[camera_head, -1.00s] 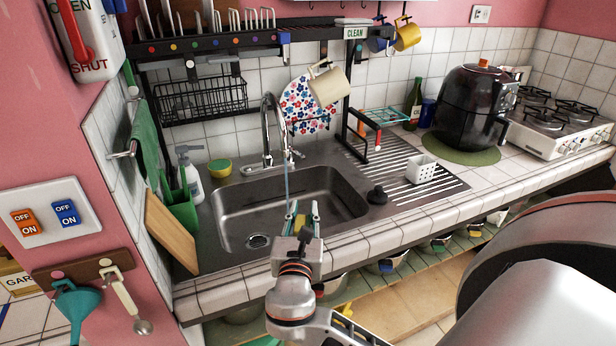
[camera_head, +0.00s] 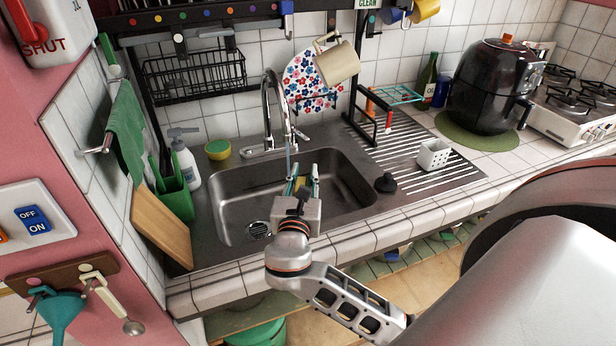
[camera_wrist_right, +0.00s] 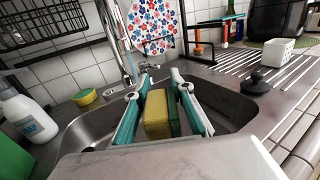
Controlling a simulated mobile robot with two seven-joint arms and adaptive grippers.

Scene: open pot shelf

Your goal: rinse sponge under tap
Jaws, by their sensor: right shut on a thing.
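My right gripper (camera_head: 301,184) is over the sink basin (camera_head: 345,206), shut on a yellow sponge with a green side. The sponge shows as a yellow patch between the fingers (camera_head: 301,183), and more clearly in the right wrist view (camera_wrist_right: 156,112). The tap (camera_head: 267,112) arches over the basin behind the gripper. A thin stream of water (camera_head: 288,158) comes down from its spout near the fingertips. I cannot tell whether the water touches the sponge. My left gripper is not in view.
A yellow-and-green item (camera_head: 218,149) and a soap bottle (camera_head: 186,162) stand left of the tap. A wooden board (camera_head: 160,226) leans at the basin's left. A black plug (camera_head: 386,183) and white caddy (camera_head: 433,154) are on the right. A beige mug (camera_head: 338,63) hangs above.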

